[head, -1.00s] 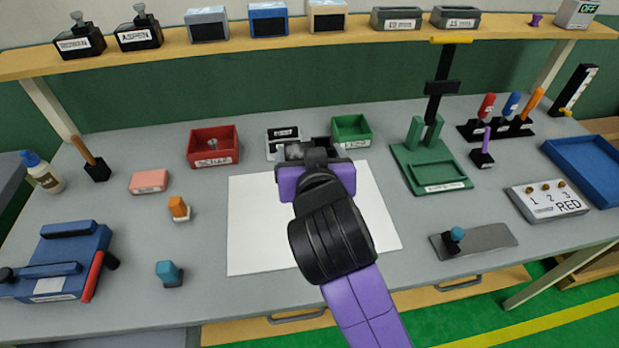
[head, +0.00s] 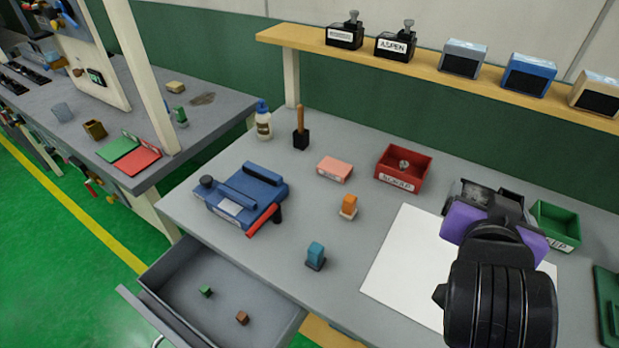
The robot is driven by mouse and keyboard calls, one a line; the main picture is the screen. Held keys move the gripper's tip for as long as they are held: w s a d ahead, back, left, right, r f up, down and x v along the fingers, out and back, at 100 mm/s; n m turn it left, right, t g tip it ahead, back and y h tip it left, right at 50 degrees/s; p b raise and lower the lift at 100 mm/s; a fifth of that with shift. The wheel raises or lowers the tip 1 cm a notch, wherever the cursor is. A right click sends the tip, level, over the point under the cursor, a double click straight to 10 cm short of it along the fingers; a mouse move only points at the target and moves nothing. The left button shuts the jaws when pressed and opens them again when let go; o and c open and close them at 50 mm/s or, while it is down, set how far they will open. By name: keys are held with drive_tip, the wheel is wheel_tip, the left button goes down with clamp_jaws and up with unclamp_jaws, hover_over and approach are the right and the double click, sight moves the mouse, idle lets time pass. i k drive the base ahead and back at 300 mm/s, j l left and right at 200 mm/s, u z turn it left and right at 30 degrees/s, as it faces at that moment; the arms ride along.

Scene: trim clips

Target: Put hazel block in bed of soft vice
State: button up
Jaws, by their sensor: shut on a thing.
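A blue vice (head: 246,195) with a red handle sits at the left of the bench. Its label is too small to read, so I cannot tell whether it is the soft vice. My gripper (head: 485,193) is over the far part of the white sheet, near the red and green bins. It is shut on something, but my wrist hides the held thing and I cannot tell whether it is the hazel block. A small brown block (head: 242,317) and a small green block (head: 205,291) lie in the open drawer.
The drawer (head: 189,331) stands open at the bench front. An orange-topped piece (head: 348,206), a blue piece (head: 316,256), a pink block (head: 334,168) and a red scrap bin (head: 403,168) stand between vice and gripper. A glue bottle (head: 263,122) stands behind.

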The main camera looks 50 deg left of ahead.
sight(250, 188)
drive_tip(key=k+j, duration=0.1)
drive_tip(key=j, duration=0.4)
drive_tip(key=k+j, duration=0.1)
drive_tip(key=j, duration=0.35)
drive_tip(key=k+j, duration=0.15)
drive_tip(key=j, duration=0.35)
drive_tip(key=k+j, duration=0.1)
drive_tip(key=j, duration=0.4)
drive_tip(key=k+j, duration=0.1)
drive_tip(key=j, duration=0.35)
